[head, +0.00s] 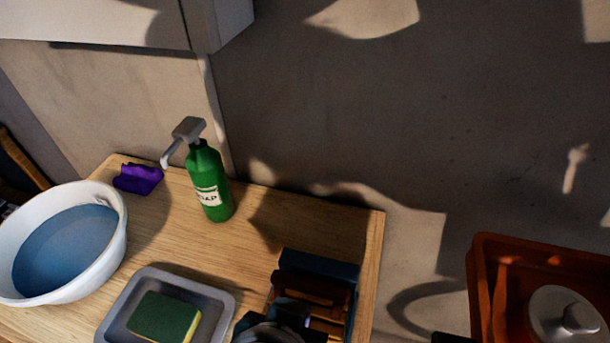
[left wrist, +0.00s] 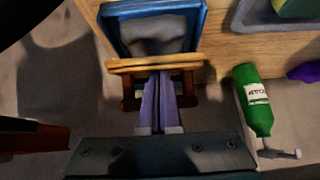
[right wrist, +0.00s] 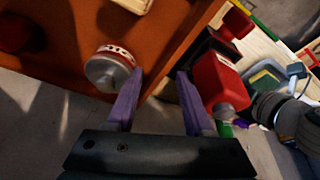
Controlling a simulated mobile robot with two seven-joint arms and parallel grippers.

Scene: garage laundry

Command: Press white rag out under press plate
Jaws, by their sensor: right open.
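The press stands at the table's front right in the head view, mostly hidden by my left arm; its blue frame (head: 318,267) shows. In the left wrist view the blue frame (left wrist: 198,20) surrounds a greyish-white cloth, apparently the white rag (left wrist: 160,38). A tan wooden plate edge (left wrist: 130,66), apparently the press plate, crosses the near side of the frame. My left gripper (left wrist: 158,76) has its fingers together at this edge, by dark red parts; whether they hold anything is unclear. My right gripper (right wrist: 160,72) is open and empty near an orange-brown tray.
A white basin of water (head: 118,215), green soap bottle (head: 210,185), purple cloth (head: 137,178) and grey tray (head: 225,300) with a sponge (head: 165,318) occupy the table. Right is the orange-brown tray (head: 485,285) with a lidded container (head: 550,310). A red bottle (right wrist: 215,80) is beside my right gripper.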

